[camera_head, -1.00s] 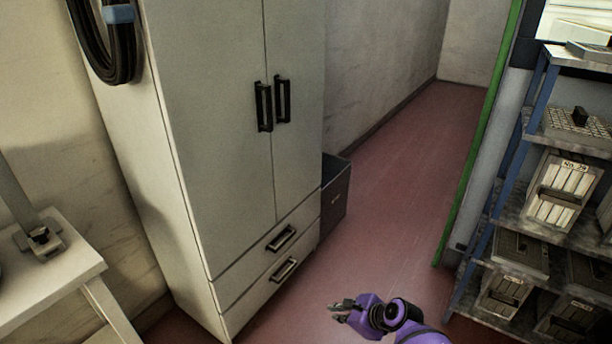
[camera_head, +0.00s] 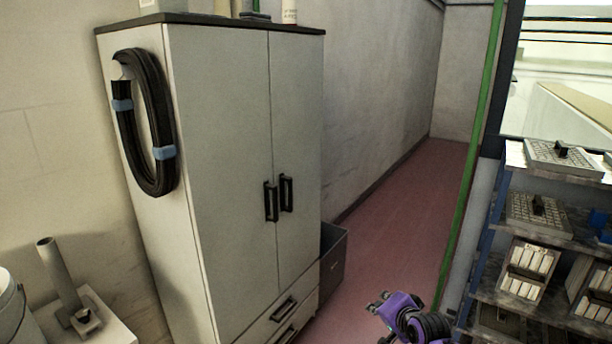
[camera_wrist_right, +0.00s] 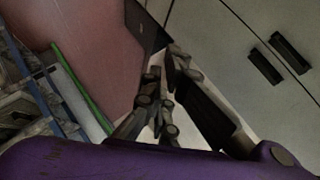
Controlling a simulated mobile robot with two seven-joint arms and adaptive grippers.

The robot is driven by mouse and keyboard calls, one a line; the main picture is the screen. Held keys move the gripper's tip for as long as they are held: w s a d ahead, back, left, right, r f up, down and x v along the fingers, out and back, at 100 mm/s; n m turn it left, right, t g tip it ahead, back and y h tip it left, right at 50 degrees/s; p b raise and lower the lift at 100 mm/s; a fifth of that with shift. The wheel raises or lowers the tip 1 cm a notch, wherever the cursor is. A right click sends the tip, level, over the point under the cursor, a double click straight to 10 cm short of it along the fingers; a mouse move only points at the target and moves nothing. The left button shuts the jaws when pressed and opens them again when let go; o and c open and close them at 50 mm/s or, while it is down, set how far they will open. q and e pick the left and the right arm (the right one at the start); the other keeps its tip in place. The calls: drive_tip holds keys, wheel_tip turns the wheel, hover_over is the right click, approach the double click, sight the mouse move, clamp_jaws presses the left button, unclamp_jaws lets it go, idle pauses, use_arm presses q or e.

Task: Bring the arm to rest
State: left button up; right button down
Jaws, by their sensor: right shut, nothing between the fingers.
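My right gripper (camera_head: 380,302) shows at the bottom of the head view, right of centre, with part of my purple arm behind it. It is held in front of the red floor, apart from the cabinet and the shelf. In the right wrist view its dark fingers (camera_wrist_right: 163,90) come together with nothing held between them. My left gripper is in neither view.
A tall white cabinet (camera_head: 230,170) with closed doors stands left of centre, a coiled black hose (camera_head: 148,120) on its side. A dark bin (camera_head: 333,262) is beside it. A loaded shelf rack (camera_head: 540,238) stands at right. Open red floor (camera_head: 405,215) runs between.

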drive_tip(key=w+d+r+n+t+h, duration=0.1)
drive_tip(key=w+d+r+n+t, duration=0.15)
drive_tip(key=n, duration=0.45)
drive_tip(key=w+d+r+n+t+h, duration=0.1)
drive_tip(key=r+n, duration=0.2)
drive_tip(key=n, duration=0.3)
drive_tip(key=s+a+f+g, duration=0.1)
drive_tip(key=s+f+g, duration=0.1)
drive_tip(key=s+f, duration=0.75)
drive_tip(key=s+a+f+g, duration=0.1)
drive_tip(key=s+f, duration=0.6)
drive_tip(key=s, duration=0.6)
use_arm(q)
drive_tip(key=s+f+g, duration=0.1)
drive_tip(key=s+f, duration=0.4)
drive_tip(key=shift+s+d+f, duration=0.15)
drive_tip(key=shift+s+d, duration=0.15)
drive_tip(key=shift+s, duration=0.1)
use_arm(e)
drive_tip(key=s+a+f+m+g, duration=0.1)
drive_tip(key=s+f, duration=0.1)
drive_tip(key=s, duration=1.3)
drive_tip(key=s+a+f+m+g, duration=0.1)
drive_tip(key=s+f+m+g, duration=0.1)
drive_tip(key=s, duration=1.2)
drive_tip(key=shift+s+a+f, duration=0.25)
drive_tip(key=shift+s+f, duration=0.15)
drive_tip(key=shift+f, duration=0.15)
